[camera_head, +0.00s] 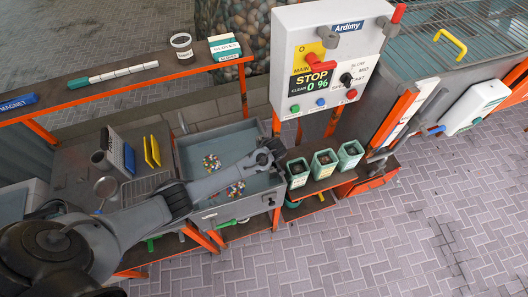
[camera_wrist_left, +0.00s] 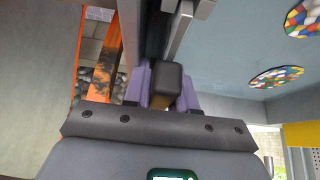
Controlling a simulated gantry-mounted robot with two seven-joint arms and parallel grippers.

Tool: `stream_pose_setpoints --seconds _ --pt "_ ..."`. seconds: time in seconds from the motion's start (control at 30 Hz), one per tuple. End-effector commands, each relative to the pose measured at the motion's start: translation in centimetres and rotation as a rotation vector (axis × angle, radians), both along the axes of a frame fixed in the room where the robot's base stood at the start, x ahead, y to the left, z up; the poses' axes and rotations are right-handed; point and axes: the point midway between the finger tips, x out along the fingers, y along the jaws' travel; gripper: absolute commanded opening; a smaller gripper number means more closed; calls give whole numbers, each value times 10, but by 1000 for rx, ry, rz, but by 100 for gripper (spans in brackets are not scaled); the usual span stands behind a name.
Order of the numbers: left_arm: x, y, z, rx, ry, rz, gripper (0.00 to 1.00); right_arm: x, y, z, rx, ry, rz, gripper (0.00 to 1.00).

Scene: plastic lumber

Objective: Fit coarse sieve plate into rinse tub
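The blue-grey tub (camera_head: 246,137), apparently the rinse tub, holds two small piles of coloured chips on its floor. My left arm reaches across it from the left, and my left gripper (camera_head: 272,151) is at the tub's right wall. In the left wrist view a dark, blocky piece (camera_wrist_left: 172,80) lies between the purple finger parts of my left gripper (camera_wrist_left: 162,88); whether they press on it is unclear. A wire grid plate (camera_head: 146,184) left of the tub may be the coarse sieve plate; I cannot tell for certain. My right gripper is not in view.
Yellow plates (camera_head: 151,151) stand in a rack left of the tub, near a round sieve (camera_head: 106,187). Several green-rimmed bins (camera_head: 323,163) stand right of the tub. A control box (camera_head: 325,55) hangs behind them. An orange-edged shelf (camera_head: 120,85) runs above.

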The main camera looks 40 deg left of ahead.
Motion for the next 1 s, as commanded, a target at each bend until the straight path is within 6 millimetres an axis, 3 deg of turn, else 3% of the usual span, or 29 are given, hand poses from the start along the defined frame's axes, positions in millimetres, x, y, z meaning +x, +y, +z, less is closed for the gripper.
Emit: stream_pose_setpoints --seconds 0.03,0.27,0.7,1.0 --pt "-9 3 -17 5 22 -6 50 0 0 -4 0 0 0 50" --pt "-11 -2 -6 5 19 -9 55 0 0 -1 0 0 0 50" --pt "-24 -33 65 1 1 -6 55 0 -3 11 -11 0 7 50" --pt "-32 -44 90 2 3 -2 55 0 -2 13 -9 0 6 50"
